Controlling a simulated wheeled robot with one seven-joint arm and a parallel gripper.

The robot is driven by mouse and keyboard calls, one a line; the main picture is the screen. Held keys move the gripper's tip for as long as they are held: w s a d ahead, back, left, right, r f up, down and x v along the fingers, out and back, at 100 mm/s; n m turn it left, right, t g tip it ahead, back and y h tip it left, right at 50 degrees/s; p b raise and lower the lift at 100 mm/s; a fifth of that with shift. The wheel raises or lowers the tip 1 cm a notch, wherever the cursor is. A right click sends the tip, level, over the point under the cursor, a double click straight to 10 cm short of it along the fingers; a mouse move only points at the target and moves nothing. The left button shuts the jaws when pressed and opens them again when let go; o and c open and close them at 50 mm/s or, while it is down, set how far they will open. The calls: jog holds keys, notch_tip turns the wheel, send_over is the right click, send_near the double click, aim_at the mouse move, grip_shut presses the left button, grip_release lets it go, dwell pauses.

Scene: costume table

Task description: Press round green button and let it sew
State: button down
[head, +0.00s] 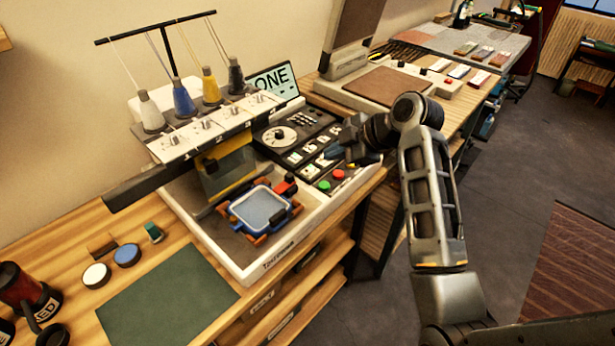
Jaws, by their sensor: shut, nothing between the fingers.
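The round green button (324,185) sits on the sloped control panel (300,140) of the embroidery machine, with a round red button (338,174) just up and right of it. My gripper (333,155) is shut and empty over the panel. It is up the panel from both buttons, and it appears apart from the green one. My gripper hides part of the panel. A blue-framed hoop (262,207) with pale blue cloth sits under the sewing head. The green screen (273,82) shows "ONE", its left side partly hidden by a spool.
Several thread cones, including a blue one (183,100), stand on the machine's rack. A heat press (385,88) stands beyond the panel.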

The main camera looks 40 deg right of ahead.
aim_at(324, 186)
jog(key=shift+w+r+n, duration=0.3)
jog(key=shift+w+r, duration=0.4)
jog(key=shift+w, duration=0.1)
jog(key=shift+f, duration=0.1)
notch_tip(324, 186, down, 9)
jog(key=b, duration=0.7)
dwell(1.6)
jog(key=shift+f, duration=0.25)
